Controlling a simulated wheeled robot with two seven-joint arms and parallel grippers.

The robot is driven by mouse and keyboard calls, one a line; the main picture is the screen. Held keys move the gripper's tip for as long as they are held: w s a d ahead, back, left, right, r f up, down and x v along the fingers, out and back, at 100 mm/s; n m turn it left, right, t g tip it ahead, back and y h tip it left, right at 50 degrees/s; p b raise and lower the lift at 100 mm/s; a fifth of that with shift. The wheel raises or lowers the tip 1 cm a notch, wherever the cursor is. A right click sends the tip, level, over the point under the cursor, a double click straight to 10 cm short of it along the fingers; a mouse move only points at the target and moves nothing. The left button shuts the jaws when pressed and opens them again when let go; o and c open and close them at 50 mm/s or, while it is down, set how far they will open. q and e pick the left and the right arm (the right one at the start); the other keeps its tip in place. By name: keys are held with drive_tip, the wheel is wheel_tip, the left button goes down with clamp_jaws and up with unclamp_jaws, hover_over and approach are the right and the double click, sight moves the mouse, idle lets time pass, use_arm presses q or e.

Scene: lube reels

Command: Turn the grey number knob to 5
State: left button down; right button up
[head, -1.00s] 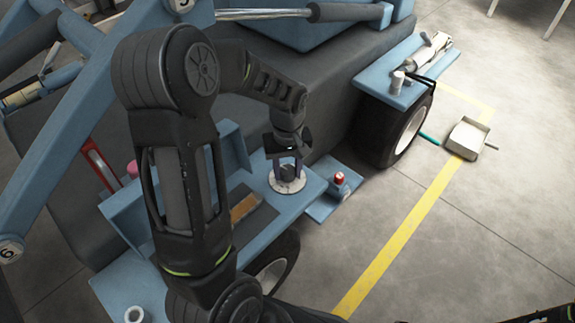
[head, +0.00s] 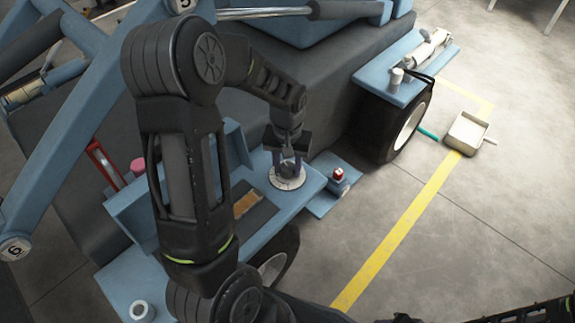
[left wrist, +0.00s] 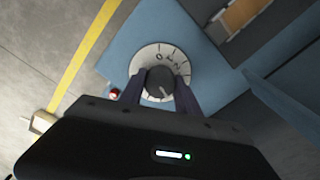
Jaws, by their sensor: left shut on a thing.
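The grey knob (left wrist: 160,82) stands at the middle of a round white dial plate (left wrist: 147,57) with dark numerals and tick marks. The dial plate also shows in the head view (head: 289,183), on a blue shelf. My left gripper (left wrist: 161,88) points down over the dial, with one finger on each side of the knob, shut on it. A pale pointer line shows on the knob's near side, towards the gripper. Numerals 0, 1 and 2 seem to show on the dial's far side; the others are hidden or unclear. My right gripper is not in view.
A small red button (head: 339,174) sits on a lower blue ledge beside the shelf. An orange-brown panel (head: 246,205) and a raised blue wall lie left of the dial. A black tyre and a tray (head: 467,132) on the floor are farther right.

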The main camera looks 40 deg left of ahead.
sight(287, 167)
use_arm(q)
drive_tip(key=c, duration=0.9)
unclamp_jaws()
wheel_tip(287, 167, up, 8)
drive_tip(key=shift+f+p, duration=0.1)
drive_tip(key=shift+p, duration=0.85)
